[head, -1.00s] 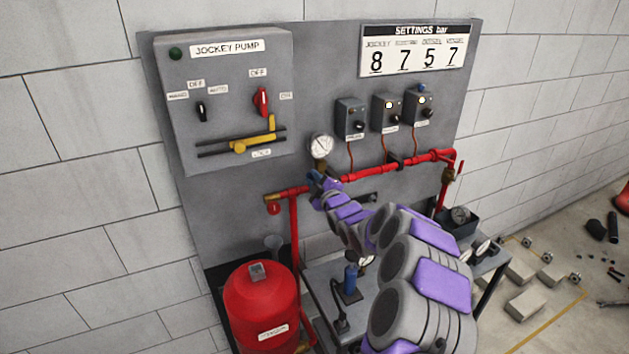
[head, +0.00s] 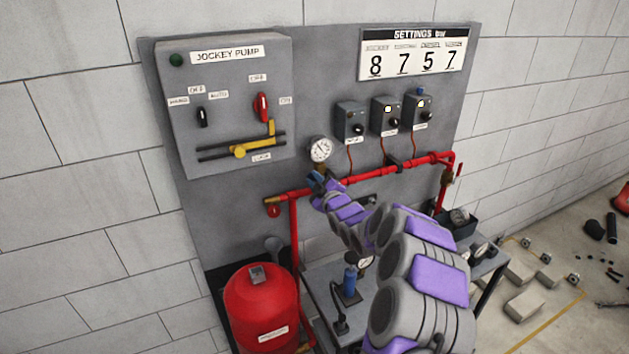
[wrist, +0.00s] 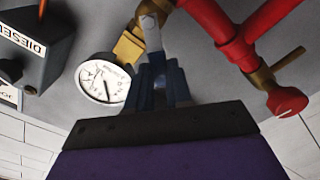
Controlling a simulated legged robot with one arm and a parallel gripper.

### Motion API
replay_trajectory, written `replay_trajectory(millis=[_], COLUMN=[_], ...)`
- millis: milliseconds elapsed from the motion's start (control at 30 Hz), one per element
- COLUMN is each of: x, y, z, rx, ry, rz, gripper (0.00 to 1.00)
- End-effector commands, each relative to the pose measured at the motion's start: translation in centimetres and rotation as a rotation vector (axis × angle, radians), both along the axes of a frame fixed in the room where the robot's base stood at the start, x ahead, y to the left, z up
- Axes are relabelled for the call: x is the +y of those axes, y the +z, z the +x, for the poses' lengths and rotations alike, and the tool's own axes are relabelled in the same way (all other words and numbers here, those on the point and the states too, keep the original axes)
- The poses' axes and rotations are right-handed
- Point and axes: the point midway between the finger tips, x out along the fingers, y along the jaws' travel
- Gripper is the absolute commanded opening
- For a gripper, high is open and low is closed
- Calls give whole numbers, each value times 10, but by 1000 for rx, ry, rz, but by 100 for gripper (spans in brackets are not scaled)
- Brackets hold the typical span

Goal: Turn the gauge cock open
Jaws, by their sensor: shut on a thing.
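The white dial pressure gauge (head: 320,149) is mounted on the grey panel, just above the red pipe. It also shows in the wrist view (wrist: 103,80). The brass gauge cock (wrist: 131,44) joins the gauge to the pipe fitting, with a pale metal lever (wrist: 152,34) beside it. My gripper (wrist: 160,75) has its blue fingers shut on the end of this lever. In the head view my gripper (head: 317,180) is just below the gauge and hides most of the cock. The fingers cover the lever's tip.
The red pipe (head: 365,176) runs across the panel close to my gripper. The jockey pump box (head: 225,100) is at upper left, with several small switch boxes (head: 386,116) at right. A red vessel (head: 262,305) and a bench (head: 325,275) stand below.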

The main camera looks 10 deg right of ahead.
Motion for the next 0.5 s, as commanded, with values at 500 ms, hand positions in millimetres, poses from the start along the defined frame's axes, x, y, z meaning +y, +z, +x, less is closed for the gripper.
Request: replay_trajectory(millis=[500], x=[-19], y=[14], z=[6], rx=[159], ry=[-1], rz=[442], gripper=[0])
